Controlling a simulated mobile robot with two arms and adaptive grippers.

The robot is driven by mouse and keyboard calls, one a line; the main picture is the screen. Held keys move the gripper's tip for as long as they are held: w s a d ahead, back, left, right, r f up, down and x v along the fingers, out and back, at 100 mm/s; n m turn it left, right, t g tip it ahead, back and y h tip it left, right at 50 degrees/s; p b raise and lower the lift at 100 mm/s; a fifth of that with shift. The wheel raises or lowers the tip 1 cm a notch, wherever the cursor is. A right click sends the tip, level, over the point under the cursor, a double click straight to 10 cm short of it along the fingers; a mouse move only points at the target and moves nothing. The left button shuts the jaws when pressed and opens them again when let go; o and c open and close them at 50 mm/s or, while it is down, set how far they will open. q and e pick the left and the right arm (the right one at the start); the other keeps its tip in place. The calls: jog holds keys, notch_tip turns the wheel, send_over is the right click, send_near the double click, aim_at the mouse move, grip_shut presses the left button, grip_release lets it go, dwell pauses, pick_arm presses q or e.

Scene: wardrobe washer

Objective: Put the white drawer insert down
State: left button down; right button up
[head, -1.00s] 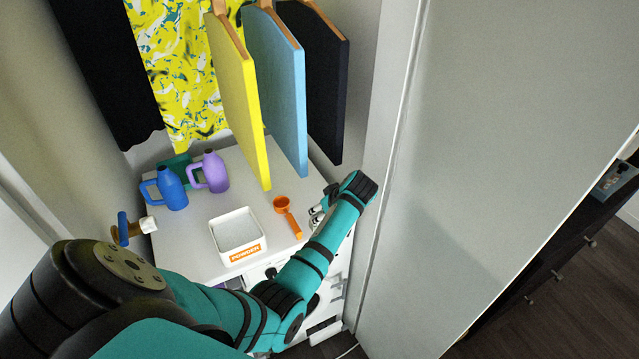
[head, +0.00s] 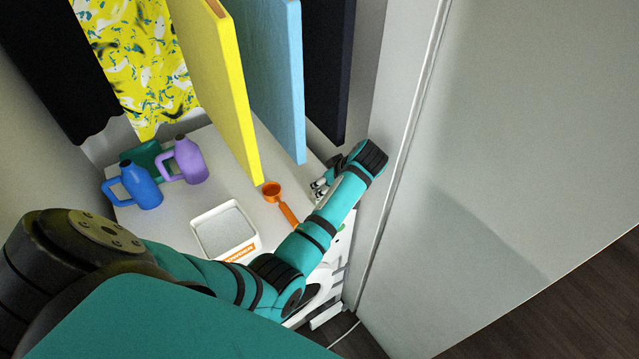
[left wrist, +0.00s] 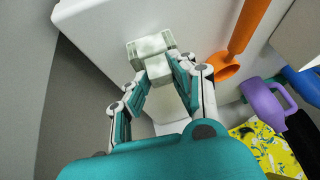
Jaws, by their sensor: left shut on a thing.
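My left gripper (head: 320,188) reaches over the right edge of the white washer top (head: 180,212). In the left wrist view my left gripper (left wrist: 160,75) is shut on a small pale block-like piece, which I take to be the white drawer insert (left wrist: 151,46). The fingers are on both sides of it, and it shows against the white washer surface. I cannot tell whether it touches that surface. In the head view the insert is too small and covered to make out. My right gripper is not in view.
An orange scoop (head: 280,203) lies close left of the gripper. A white powder box (head: 224,231), a purple jug (head: 186,162) and a blue jug (head: 138,187) stand on the top. Yellow (head: 225,85) and blue (head: 275,70) hanging garments are above. A pale panel (head: 480,150) bounds the right.

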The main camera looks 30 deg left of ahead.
pick_arm(q)
jog(key=c, duration=1.5)
grip_release()
jog(key=shift+o, duration=1.3)
jog(key=shift+d+r, duration=0.2)
jog(key=shift+d, duration=0.2)
jog(key=shift+o, duration=0.7)
jog(key=shift+d, duration=0.1)
jog(key=shift+a, duration=0.2)
jog(key=b+v, duration=0.2)
jog(key=v, duration=1)
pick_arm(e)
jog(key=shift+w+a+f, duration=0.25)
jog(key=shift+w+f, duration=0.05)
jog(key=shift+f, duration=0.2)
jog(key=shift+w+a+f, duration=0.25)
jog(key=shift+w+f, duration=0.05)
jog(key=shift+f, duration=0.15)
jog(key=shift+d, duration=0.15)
